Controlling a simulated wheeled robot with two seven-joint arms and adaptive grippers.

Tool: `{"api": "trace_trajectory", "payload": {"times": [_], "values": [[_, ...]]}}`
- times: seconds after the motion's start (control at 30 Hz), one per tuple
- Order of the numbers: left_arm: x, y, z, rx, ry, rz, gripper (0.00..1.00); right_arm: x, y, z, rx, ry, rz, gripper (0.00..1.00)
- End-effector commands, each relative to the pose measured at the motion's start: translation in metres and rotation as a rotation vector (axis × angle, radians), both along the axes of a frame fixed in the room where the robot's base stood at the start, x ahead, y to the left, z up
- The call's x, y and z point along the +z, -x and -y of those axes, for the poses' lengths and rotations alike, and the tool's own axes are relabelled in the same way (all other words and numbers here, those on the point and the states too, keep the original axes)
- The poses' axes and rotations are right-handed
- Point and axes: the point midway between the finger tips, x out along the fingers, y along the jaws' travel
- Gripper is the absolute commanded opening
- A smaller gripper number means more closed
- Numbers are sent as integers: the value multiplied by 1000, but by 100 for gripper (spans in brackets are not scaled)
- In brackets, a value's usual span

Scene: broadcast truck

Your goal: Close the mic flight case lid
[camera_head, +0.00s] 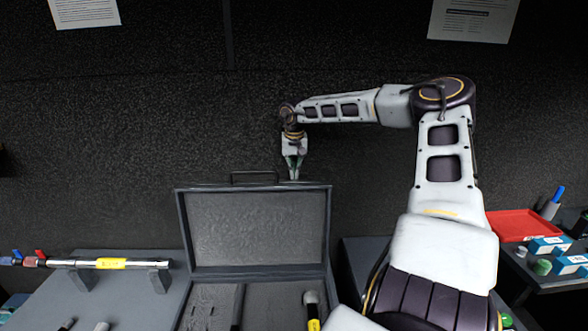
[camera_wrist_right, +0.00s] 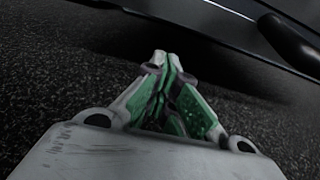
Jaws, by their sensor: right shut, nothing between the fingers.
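The mic flight case stands open on the bench, its grey lid (camera_head: 257,229) upright with foam lining facing me and a dark handle (camera_head: 254,175) on its top edge. The case base (camera_head: 207,302) holds a microphone (camera_head: 312,308) with a yellow label in its foam. My right gripper (camera_head: 294,175) is shut and empty, pointing down at the lid's top edge, right of the handle; it appears to be behind the lid. In the right wrist view its green-padded fingers (camera_wrist_right: 166,62) are together, with a dark edge and part of a handle beyond. My left gripper is out of view.
A metal tube with a yellow label (camera_head: 110,263) rests on supports at left. At right are a red tray (camera_head: 518,224), blue-and-white boxes (camera_head: 548,245) and a pen cup (camera_head: 548,209). A dark wall stands close behind the case.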

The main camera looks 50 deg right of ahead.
Motion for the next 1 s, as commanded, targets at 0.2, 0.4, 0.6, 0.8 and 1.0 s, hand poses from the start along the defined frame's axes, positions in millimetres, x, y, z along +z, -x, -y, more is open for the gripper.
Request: {"api": "trace_trajectory", "payload": {"times": [0.2,0.4,0.6,0.8,1.0], "values": [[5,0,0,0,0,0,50,4,6,-9,1,1,2,0],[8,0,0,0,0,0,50,6,12,-17,2,1,2,0],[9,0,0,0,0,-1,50,6,16,-20,0,0,2,0],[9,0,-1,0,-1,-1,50,5,17,-21,-1,0,2,0],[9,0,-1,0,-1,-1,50,5,17,-21,0,0,1,0]]}}
